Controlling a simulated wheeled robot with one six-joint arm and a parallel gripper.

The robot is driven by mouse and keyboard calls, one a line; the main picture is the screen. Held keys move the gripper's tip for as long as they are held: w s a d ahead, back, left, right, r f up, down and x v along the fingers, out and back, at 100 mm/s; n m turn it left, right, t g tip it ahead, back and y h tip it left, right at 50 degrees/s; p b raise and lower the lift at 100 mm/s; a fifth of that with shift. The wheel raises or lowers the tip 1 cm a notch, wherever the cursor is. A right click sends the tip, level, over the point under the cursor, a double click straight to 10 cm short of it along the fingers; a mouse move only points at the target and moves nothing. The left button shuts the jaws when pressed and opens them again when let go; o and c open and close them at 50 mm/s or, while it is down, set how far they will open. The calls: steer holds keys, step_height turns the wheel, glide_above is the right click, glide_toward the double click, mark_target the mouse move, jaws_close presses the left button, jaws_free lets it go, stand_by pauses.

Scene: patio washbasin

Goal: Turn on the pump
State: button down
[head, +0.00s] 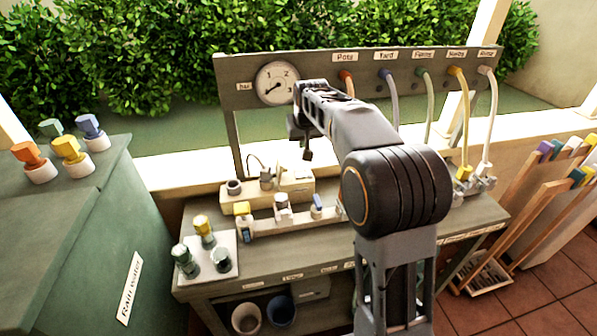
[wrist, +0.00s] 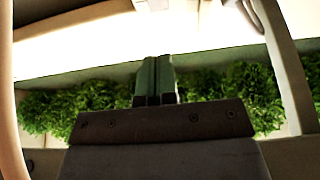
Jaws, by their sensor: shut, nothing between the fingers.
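A cream block-shaped unit (head: 240,199) with grey round fittings, a thin cable and a small upright box stands at the back of the bench; it looks like the pump, but no label or switch is readable. A round pressure gauge (head: 277,84) marked "bar" is on the grey panel above it. My gripper (head: 307,154) hangs over the bench in front of the panel, pointing down, above and apart from the cream unit. In the wrist view its fingers (wrist: 155,80) are together with nothing between them. My arm hides part of the bench and panel.
A cream manifold (head: 265,222) with coloured valves runs along the bench. Several hoses hang from the labelled panel (head: 455,54) at right. A white plate (head: 226,239) with capped fittings sits front left. A green rain-water tank (head: 97,230) stands at left.

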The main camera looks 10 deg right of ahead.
mark_target(298, 167)
stand_by(0.4)
steer(key=p+x, duration=0.1)
steer(key=x, duration=1.3)
steer(key=shift+r+p, duration=0.1)
steer(key=shift+p, duration=0.2)
steer(key=shift+w+r+g+p, duration=0.1)
steer(key=shift+g+p, duration=0.2)
steer(key=shift+p, duration=0.4)
steer(key=shift+w+f, duration=0.15)
steer(key=shift+f, duration=0.4)
